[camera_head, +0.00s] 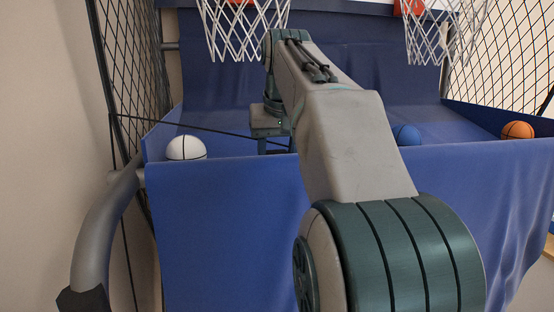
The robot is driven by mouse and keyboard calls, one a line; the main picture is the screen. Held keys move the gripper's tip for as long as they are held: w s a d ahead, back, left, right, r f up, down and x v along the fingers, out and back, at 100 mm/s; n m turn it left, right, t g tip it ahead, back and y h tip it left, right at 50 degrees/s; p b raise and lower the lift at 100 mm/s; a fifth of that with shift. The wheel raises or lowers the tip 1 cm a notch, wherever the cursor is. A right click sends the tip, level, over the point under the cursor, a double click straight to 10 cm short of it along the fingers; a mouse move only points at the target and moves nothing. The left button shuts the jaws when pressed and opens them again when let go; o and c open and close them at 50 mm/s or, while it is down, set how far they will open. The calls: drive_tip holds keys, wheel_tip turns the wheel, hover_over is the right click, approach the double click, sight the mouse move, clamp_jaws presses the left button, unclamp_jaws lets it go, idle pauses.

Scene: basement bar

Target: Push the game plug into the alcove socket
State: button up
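No game plug and no alcove socket can be made out in the head view. My gripper (275,146) is small and far out at the end of my arm, pointing down over the blue bed of a basketball arcade game. Its lower end is partly hidden by the top edge of the game's blue front panel. Whether its fingers are open or shut, or hold anything, is too small to tell.
The basketball game's blue front panel (230,225) spans the view. A white ball (186,148), a blue ball (407,134) and an orange ball (517,130) lie behind its edge. Two hoop nets hang above. A grey padded tube (92,235) and side netting (130,60) stand left.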

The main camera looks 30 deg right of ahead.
sight(278, 152)
drive_tip(key=shift+r, duration=0.1)
drive_tip(key=shift+r, duration=0.5)
wheel_tip(278, 152, up, 3)
drive_tip(key=shift+d+r+p, duration=0.1)
drive_tip(key=shift+r+p, duration=0.05)
drive_tip(key=shift+p, duration=0.2)
drive_tip(key=s+d+r+p, duration=0.3)
drive_tip(key=d+r, duration=0.3)
drive_tip(key=d, duration=0.5)
drive_tip(key=shift+s+r, duration=0.15)
drive_tip(key=shift+r, duration=0.1)
wheel_tip(278, 152, down, 5)
drive_tip(key=b, duration=0.4)
drive_tip(key=shift+r+b, duration=0.1)
drive_tip(key=shift+b, duration=0.25)
drive_tip(key=shift+r, duration=0.1)
